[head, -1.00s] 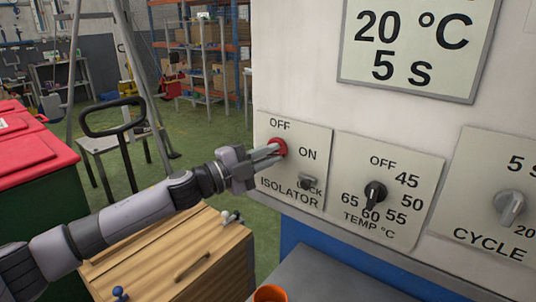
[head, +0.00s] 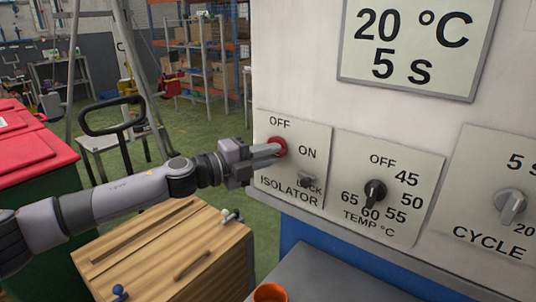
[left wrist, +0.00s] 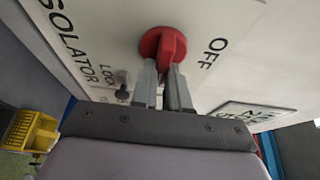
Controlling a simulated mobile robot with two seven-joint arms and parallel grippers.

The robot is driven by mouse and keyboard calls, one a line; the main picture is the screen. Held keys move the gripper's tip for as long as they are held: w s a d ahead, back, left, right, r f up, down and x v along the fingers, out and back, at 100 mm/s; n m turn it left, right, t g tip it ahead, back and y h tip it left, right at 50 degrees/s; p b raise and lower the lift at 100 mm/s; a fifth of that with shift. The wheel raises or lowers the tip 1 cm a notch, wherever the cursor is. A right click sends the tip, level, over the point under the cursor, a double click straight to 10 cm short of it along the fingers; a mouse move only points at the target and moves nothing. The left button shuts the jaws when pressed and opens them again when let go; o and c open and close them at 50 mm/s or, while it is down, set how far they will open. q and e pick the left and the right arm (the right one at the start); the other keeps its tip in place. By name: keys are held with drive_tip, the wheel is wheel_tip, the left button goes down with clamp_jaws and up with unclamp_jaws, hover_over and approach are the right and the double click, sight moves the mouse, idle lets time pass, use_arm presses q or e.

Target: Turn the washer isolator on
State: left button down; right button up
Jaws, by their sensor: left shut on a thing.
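The red isolator knob (head: 278,146) is on a pale plate (head: 264,171) marked OFF, ON, LOCK and ISOLATOR, on the white machine front. My left gripper (head: 268,150) reaches it from the left and is shut on it. In the left wrist view the two grey fingers (left wrist: 161,86) sit on either side of the raised red grip of the knob (left wrist: 168,46). The OFF mark is right of the knob there, and a small grey lock piece (left wrist: 122,92) is to its left. The fingers hide part of the knob in the head view. My right gripper is not in view.
Right of the isolator are a black temperature dial (head: 375,192) and a grey cycle dial (head: 510,206). A wooden-topped cabinet (head: 150,245) stands below my left arm. An orange cup (head: 270,293) is on the grey surface (head: 330,275) below the panel. A red-lidded bin (head: 30,150) is at left.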

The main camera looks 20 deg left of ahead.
use_arm(q)
drive_tip(key=c, duration=1.1)
unclamp_jaws()
drive_tip(key=shift+s+a, duration=0.1)
drive_tip(key=b+v, duration=0.1)
drive_tip(key=v, duration=0.6)
